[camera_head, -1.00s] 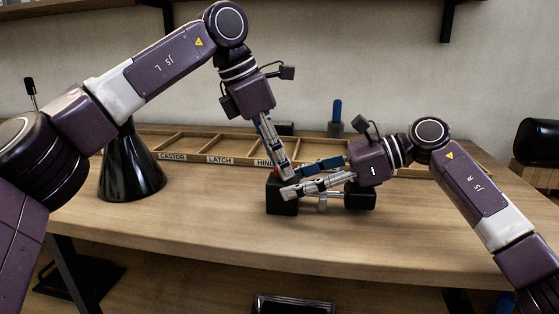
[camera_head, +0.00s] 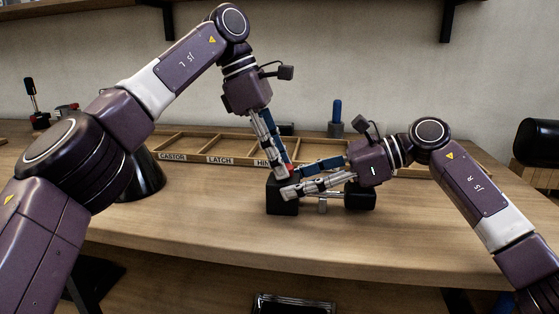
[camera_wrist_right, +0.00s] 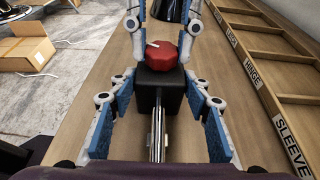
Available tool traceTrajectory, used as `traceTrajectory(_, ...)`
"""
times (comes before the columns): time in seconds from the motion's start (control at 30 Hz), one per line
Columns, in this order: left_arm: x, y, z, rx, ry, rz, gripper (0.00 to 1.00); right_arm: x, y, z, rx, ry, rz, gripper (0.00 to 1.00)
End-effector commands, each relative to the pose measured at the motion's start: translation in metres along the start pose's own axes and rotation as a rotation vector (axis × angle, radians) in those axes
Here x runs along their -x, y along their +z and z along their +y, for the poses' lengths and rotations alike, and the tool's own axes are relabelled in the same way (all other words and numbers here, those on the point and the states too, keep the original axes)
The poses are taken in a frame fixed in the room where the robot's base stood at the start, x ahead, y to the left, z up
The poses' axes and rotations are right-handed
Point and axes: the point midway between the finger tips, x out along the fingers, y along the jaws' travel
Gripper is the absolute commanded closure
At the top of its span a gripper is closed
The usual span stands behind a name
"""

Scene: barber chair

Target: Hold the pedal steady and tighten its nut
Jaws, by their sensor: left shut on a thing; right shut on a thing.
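The pedal is a dark block (camera_head: 281,200) joined by a metal rod to a second dark block (camera_head: 360,197) on the bench. In the right wrist view the near block (camera_wrist_right: 160,88) and the rod (camera_wrist_right: 157,138) show. The red nut (camera_wrist_right: 157,54) sits on top of that block; a little of it shows in the head view (camera_head: 291,170). My left gripper (camera_head: 283,170) reaches down from above, shut on the nut, its fingers on both sides of it (camera_wrist_right: 162,45). My right gripper (camera_head: 289,184) comes from the right, shut on the block, with its fingertips at the block's sides.
A wooden tray (camera_head: 235,164) with labelled compartments stands behind the pedal. A blue-handled object (camera_head: 336,112) stands behind it. A black cone-shaped object (camera_head: 147,177) is at the left, partly behind my left arm. The bench front (camera_head: 420,240) is clear. Cardboard boxes (camera_wrist_right: 20,45) lie on the floor.

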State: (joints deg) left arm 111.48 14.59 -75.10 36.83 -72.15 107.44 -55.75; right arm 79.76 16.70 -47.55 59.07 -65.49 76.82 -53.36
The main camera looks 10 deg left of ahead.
Motion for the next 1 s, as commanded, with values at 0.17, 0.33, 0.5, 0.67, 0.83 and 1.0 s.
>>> traceTrajectory(0.17,0.0013,0.0000,0.0029,-0.070,-0.025,0.000,0.98,0.0000,0.0011,0.0018,0.004,0.005,0.000,1.00)
traceTrajectory(0.33,0.0015,-0.0005,0.0043,-0.125,-0.046,0.002,0.98,-0.0002,0.0010,0.0022,0.004,0.007,0.001,1.00)
traceTrajectory(0.5,0.0013,-0.0008,0.0041,-0.162,-0.061,0.001,0.98,-0.0004,0.0009,0.0027,0.004,0.008,0.001,1.00)
traceTrajectory(0.67,0.0015,-0.0014,0.0038,-0.179,-0.067,0.000,0.98,-0.0005,0.0009,0.0029,0.004,0.009,0.001,1.00)
traceTrajectory(0.83,0.0015,-0.0014,0.0035,-0.186,-0.070,0.000,0.98,-0.0005,0.0008,0.0029,0.004,0.009,0.001,1.00)
traceTrajectory(1.0,0.0016,-0.0015,0.0036,-0.186,-0.069,0.000,0.98,-0.0005,0.0007,0.0029,0.003,0.009,0.001,1.00)
